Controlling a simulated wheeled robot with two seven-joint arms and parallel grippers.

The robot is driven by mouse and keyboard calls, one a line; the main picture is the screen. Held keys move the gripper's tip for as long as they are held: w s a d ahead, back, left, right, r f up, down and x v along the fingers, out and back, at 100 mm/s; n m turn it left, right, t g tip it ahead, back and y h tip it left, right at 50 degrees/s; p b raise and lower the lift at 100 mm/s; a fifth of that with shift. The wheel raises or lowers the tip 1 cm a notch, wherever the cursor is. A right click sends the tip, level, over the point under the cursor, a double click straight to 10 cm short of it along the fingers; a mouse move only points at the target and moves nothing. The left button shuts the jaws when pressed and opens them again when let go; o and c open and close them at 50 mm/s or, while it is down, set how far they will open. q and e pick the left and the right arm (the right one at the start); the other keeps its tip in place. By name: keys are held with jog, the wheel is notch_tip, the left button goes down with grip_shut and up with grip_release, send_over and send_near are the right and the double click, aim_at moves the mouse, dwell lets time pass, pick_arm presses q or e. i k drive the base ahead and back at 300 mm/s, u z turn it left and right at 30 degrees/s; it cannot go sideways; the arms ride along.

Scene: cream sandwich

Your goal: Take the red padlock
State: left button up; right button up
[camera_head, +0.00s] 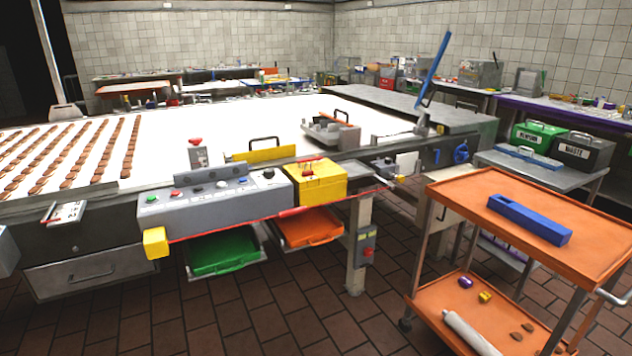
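I cannot pick out a red padlock with certainty. A small red part lies on top of the yellow box (322,188) at the front of the long table; it is too small to tell whether it is a padlock or a handle. On the orange cart's lower shelf lie a small purple piece (465,282) and a small yellow piece (485,297), which may be padlocks; neither is red. Neither of my grippers shows in the head view.
A grey control panel (215,205) with buttons fronts the white table (225,118). Green (222,252) and orange (308,227) trays hang below. The orange cart (470,195) bears a blue channel (530,219). Brown tiled floor (300,320) lies open between table and cart.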

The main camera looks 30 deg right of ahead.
aim_at(305, 172)
jog(key=z, duration=1.55)
jog(key=i, duration=1.35)
jog(key=z, duration=0.2)
